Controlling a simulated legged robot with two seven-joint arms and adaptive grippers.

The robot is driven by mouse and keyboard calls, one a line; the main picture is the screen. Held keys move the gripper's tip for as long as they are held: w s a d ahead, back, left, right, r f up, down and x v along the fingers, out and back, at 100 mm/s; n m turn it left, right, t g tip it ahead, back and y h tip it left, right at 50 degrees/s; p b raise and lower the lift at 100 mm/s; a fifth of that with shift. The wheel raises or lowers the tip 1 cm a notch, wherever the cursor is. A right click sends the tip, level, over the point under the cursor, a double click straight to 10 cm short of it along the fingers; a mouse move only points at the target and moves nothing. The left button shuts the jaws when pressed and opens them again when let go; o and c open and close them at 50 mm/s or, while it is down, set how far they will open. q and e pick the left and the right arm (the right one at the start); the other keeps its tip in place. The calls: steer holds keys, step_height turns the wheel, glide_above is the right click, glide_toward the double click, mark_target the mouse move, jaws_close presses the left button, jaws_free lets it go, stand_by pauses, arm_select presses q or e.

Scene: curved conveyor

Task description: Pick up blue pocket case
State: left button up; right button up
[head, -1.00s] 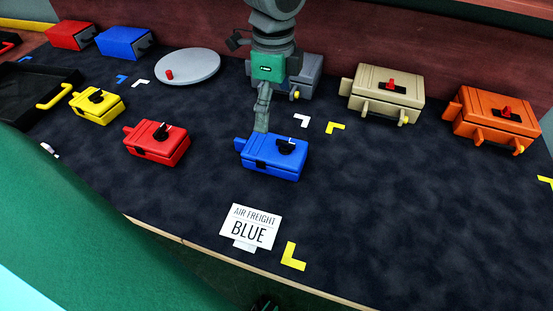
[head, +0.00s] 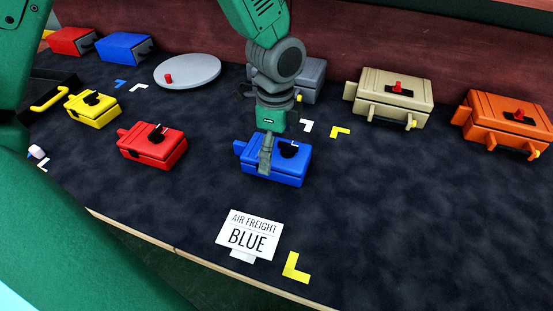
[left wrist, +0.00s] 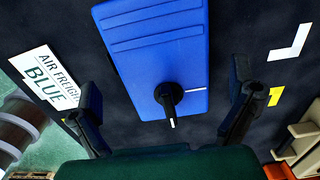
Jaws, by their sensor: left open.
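The blue pocket case (head: 290,172) lies flat on the dark conveyor surface, with a black knob on its top. It also shows in the left wrist view (left wrist: 150,45), its knob near the lower edge of its top face. My left gripper (head: 266,158) is over the case, its fingers pointing down and partly hiding its top. In the left wrist view my left gripper (left wrist: 157,85) is open, one finger on each side of the case with dark gaps between. The case is not held. My right gripper is not in view.
A white "Air Freight Blue" sign (head: 248,236) stands in front of the case. A red case (head: 153,150) and a yellow case (head: 93,108) lie left. Tan (head: 390,98) and orange (head: 505,122) cases lie right. A grey disc (head: 187,72) lies behind. Front right surface is clear.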

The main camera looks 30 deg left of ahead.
arm_select(q)
steer(key=f, duration=0.2)
steer(key=f+b, duration=0.1)
steer(key=f, duration=0.1)
steer(key=shift+w+a+f, duration=0.15)
steer(key=shift+w+f, duration=0.05)
steer(key=shift+f, duration=0.1)
steer(key=shift+r, duration=0.1)
steer(key=c, duration=1.2)
